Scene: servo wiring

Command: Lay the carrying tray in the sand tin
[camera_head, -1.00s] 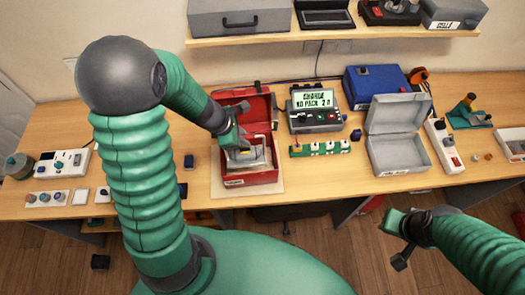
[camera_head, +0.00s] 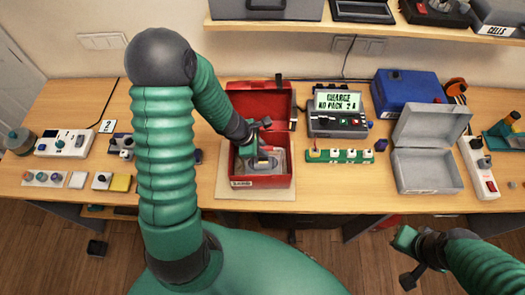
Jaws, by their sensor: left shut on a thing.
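The sand tin is an open red box (camera_head: 240,172) with its lid raised at the back and a pale label on its front. It stands on a light board left of the table's middle. A grey carrying tray (camera_head: 275,165) is inside the tin's walls, with a small reddish and yellow item on it. My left gripper (camera_head: 262,153) reaches down into the tin and is shut on the tray. The fingertips are partly hidden, and I cannot tell whether the tray touches the tin's floor. My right gripper (camera_head: 403,240) hangs in front of the table, away from the tin; its jaws are unclear.
A charger with a lit screen (camera_head: 338,106) and a green strip (camera_head: 340,156) stand right of the tin. Further right are an open grey case (camera_head: 425,170), a blue box (camera_head: 408,90) and a power strip (camera_head: 478,167). A shelf (camera_head: 330,30) overhangs the back.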

